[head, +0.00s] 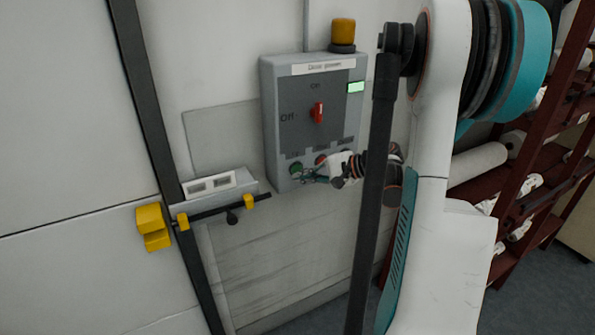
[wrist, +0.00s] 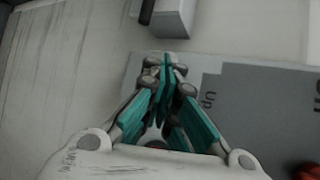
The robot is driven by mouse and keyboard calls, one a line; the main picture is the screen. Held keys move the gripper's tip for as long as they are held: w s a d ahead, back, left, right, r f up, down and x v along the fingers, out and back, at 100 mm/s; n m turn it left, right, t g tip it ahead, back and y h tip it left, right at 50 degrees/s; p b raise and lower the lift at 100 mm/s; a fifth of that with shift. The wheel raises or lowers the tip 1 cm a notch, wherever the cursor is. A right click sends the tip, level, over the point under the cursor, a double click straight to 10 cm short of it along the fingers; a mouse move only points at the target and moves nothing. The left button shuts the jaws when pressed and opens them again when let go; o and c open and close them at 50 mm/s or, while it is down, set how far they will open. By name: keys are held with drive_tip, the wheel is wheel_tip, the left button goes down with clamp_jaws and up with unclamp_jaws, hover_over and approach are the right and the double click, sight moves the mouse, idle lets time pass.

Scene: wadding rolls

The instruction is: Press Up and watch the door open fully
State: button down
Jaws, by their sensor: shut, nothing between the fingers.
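The grey control box (head: 270,110) is on the wall in the head view, with a red rotary switch (head: 318,112) at its middle. A green button (head: 296,169) is at its lower left. My gripper (head: 305,176) is shut and empty, its tips at or just in front of the green button; contact cannot be told. In the wrist view the shut fingertips (wrist: 167,62) lie over the panel beside the "Up" label (wrist: 209,98), and no green button shows. A large pale panel with a seam, seemingly the door (head: 65,130), fills the left; no opening shows.
A yellow-ended latch bar (head: 215,210) and a small grey box (head: 225,184) project from the wall left of the control box. An amber beacon (head: 343,32) sits on top. A green display (head: 356,87) is lit. A dark red rack (head: 545,160) with rolls stands right.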

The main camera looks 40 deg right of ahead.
idle(0.4)
drive_tip(key=shift+w+d, duration=0.1)
drive_tip(key=shift+w, duration=0.3)
